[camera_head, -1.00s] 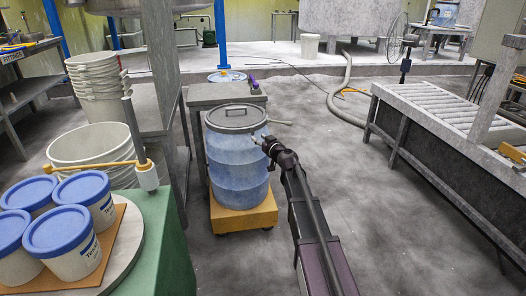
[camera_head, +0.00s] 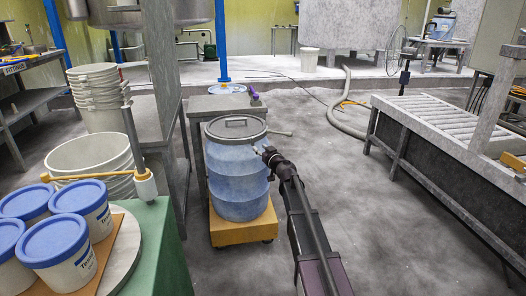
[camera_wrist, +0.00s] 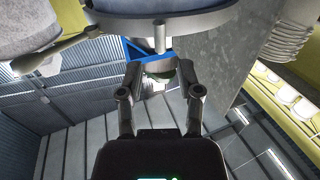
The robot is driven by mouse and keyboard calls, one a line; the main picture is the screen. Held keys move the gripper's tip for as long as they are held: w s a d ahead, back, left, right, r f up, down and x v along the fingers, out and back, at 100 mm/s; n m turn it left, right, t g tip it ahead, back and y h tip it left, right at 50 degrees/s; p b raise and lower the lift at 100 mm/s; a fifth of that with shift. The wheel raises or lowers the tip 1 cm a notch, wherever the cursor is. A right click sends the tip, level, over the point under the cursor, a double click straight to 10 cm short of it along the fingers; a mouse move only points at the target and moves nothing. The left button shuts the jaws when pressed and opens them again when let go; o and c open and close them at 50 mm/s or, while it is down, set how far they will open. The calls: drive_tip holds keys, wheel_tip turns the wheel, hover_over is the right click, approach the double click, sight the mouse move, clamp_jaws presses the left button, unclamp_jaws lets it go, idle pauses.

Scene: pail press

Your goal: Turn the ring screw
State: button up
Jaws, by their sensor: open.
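A translucent blue drum (camera_head: 236,178) with a grey lid (camera_head: 237,124) stands upright on a yellow wheeled dolly (camera_head: 245,229). A grey clamp ring (camera_wrist: 205,20) runs around its top, seen close up in the wrist view. A short grey ring screw piece (camera_wrist: 157,66) shows below the ring, between and beyond my fingers. A pale lever-like bar (camera_wrist: 50,55) sticks out from the ring to the left there. My gripper (camera_head: 264,149) is at the drum's right side, just below the rim. Its two fingers (camera_wrist: 160,93) are apart; contact with the screw cannot be told.
A grey table (camera_head: 205,104) stands behind the drum. At left are blue-lidded pails (camera_head: 57,241) on a green stand (camera_head: 160,245) and stacked white buckets (camera_head: 97,95). A roller conveyor (camera_head: 430,118) stands at right. The floor between the drum and conveyor is clear.

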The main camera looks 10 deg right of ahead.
sight(253, 142)
drive_tip(key=shift+x, duration=3.4)
drive_tip(key=shift+s, duration=0.1)
clamp_jaws()
